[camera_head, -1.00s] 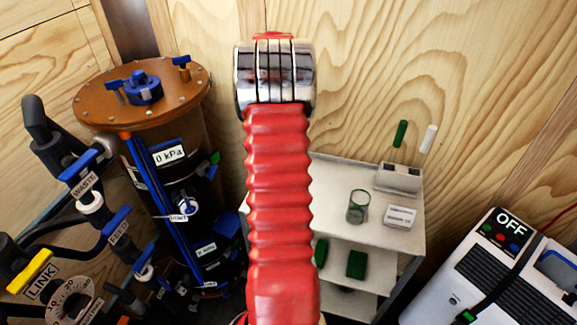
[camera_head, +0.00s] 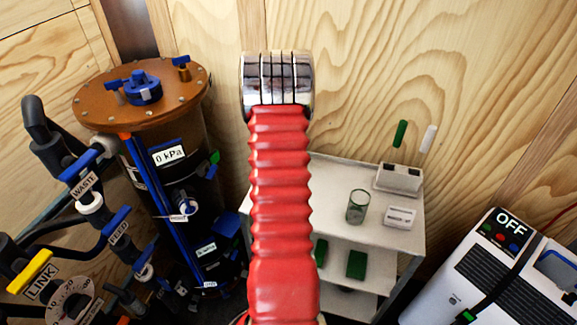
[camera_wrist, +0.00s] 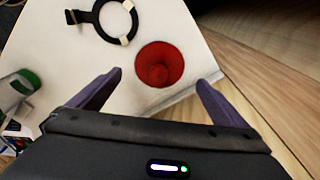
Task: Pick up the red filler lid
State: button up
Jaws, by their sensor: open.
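The red filler lid (camera_wrist: 159,64) shows in the wrist view as a round red disc with a raised centre. It lies on a pale surface (camera_wrist: 70,62), near that surface's edge. My gripper (camera_wrist: 158,78) is open, with its two dark purple fingers apart. The lid lies between and a little beyond the fingertips, and I see no contact. In the head view my red arm fills the middle, and neither the lid nor the gripper fingers can be seen there.
A black ring with pale tabs (camera_wrist: 115,20) lies left of the lid. A green and white item (camera_wrist: 20,85) is at the far left. In the head view, a filter vessel (camera_head: 165,170) stands left, a shelf trolley (camera_head: 330,180) right, and an OFF-labelled unit (camera_head: 480,270) far right.

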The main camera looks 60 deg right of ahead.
notch_tip(320, 180, down, 5)
jog(key=shift+s+d+r, duration=0.1)
jog(key=shift+s, duration=0.05)
jog(key=shift+c, duration=0.4)
jog(key=c, duration=1)
